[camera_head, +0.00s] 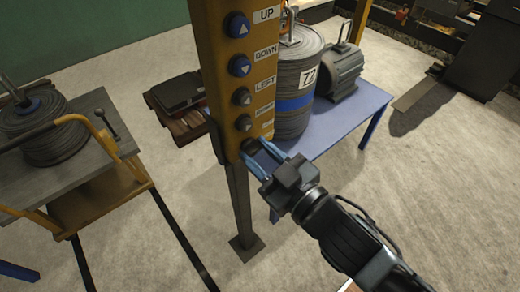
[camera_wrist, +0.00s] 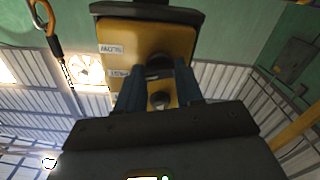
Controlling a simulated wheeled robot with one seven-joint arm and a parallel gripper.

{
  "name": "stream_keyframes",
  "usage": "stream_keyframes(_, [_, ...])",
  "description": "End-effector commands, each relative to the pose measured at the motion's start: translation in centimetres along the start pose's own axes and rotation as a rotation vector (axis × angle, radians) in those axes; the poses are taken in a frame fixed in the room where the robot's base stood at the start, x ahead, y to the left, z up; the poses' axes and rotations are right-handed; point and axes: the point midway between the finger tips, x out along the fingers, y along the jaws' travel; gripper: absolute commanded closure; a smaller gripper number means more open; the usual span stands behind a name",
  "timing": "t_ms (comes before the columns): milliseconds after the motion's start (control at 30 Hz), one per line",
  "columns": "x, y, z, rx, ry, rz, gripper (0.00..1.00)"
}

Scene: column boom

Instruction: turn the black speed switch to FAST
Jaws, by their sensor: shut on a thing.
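The black speed switch (camera_head: 250,146) is a small dark knob at the bottom of the yellow control box (camera_head: 232,70), below the buttons. My gripper (camera_head: 262,152) is at the knob, its blue fingers shut on it from either side. In the wrist view the gripper fingers (camera_wrist: 160,88) stand on both sides of the dark switch (camera_wrist: 158,98) on the yellow box face (camera_wrist: 165,38). The switch is partly hidden by the fingers, and I cannot read which way it points.
A blue table (camera_head: 345,122) with a large coil (camera_head: 298,85) marked 72 stands behind. A yellow cart (camera_head: 115,190) with a cable coil is at left. A hook (camera_wrist: 42,18) hangs in the wrist view.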

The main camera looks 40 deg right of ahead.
Motion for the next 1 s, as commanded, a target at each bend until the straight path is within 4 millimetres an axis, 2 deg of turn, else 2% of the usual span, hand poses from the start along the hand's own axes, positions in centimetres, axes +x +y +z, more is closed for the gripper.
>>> stream_keyframes(200, [0.01, 0.02, -0.15, -0.196, 0.001, 0.000, 0.94])
stream_keyframes(500, [0.01, -0.05, -0.10, -0.402, 0.001, 0.000, 0.94])
stream_keyframes(1000, [0.01, -0.12, -0.04, -0.523, 0.002, 0.000, 0.94])
